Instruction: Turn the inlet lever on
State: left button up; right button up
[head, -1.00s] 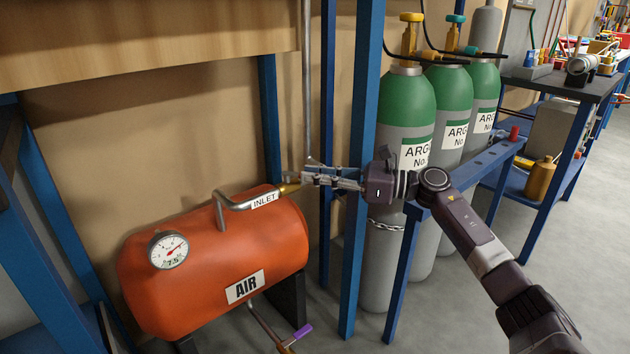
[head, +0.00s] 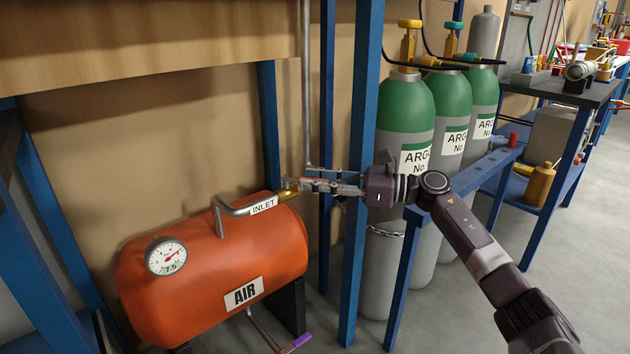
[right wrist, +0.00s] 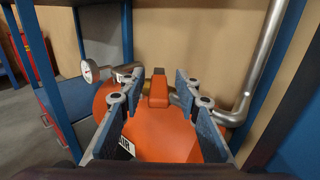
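The inlet lever is an orange handle (right wrist: 158,88) at the brass valve (head: 287,194) on the pipe marked INLET (head: 264,204), on top of the orange air tank (head: 215,262). In the head view it is a small orange-red strip, mostly hidden by my fingers. My right gripper (head: 306,186) is at the lever. In the right wrist view its two fingers (right wrist: 153,90) stand apart on either side of the handle, with gaps showing on both sides. My left gripper is not in view.
A blue post (head: 359,200) and a grey vertical pipe (head: 306,80) stand close to my right gripper. Green-topped argon cylinders (head: 403,110) stand behind my right arm. A pressure gauge (head: 166,256) is on the tank. A purple-handled valve (head: 302,340) sits below it.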

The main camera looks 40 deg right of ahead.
jog(key=v, duration=1.2)
